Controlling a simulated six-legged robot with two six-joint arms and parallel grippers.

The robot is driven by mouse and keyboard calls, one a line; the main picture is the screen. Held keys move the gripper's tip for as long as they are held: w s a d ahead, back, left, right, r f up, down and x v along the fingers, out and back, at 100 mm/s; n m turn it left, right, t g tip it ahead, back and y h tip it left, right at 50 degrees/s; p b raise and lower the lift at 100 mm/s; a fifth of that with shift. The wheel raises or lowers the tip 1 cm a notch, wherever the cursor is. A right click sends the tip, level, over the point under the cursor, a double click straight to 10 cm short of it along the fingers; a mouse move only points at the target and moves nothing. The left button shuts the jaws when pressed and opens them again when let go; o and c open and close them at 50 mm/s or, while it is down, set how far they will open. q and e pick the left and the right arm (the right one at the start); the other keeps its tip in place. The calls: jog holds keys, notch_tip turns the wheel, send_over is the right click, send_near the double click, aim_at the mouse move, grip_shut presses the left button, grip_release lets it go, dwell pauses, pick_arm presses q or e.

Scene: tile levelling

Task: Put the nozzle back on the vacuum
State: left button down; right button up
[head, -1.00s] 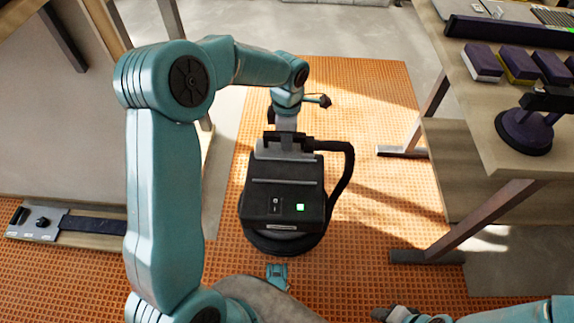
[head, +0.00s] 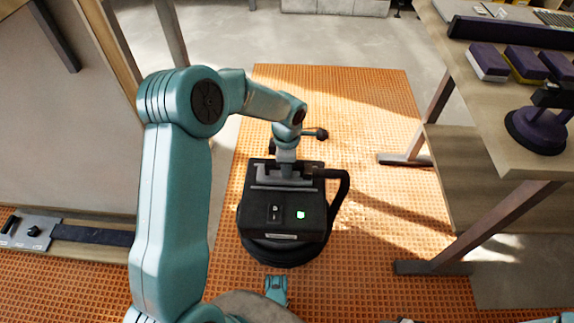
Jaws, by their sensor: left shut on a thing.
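The black vacuum (head: 287,236) stands on the orange grid mat in the middle, with a green light on its front. Its black hose (head: 343,195) bends up on the right side and back in toward my left gripper. My left gripper (head: 287,166) is shut on the nozzle (head: 289,180), a wide dark-grey piece, at the back of the vacuum's top. I cannot tell whether the nozzle touches the vacuum. The gripper hides part of it. Only a small dark part of my right arm shows at the bottom edge, and its jaws cannot be made out.
A wooden bench (head: 490,130) on the right bears purple-topped blocks (head: 487,62) and a purple suction cup (head: 537,132). Its metal legs stand right of the vacuum. A wooden panel stands at the left. The orange mat (head: 335,90) behind the vacuum is clear.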

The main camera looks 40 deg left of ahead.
pick_arm(q)
jog(key=c, duration=0.9)
grip_release()
jog(key=shift+f, duration=0.1)
jog(key=shift+r+p, duration=0.3)
notch_tip(320, 180, up, 12)
jog(key=p, duration=0.4)
jog(key=shift+f, duration=0.1)
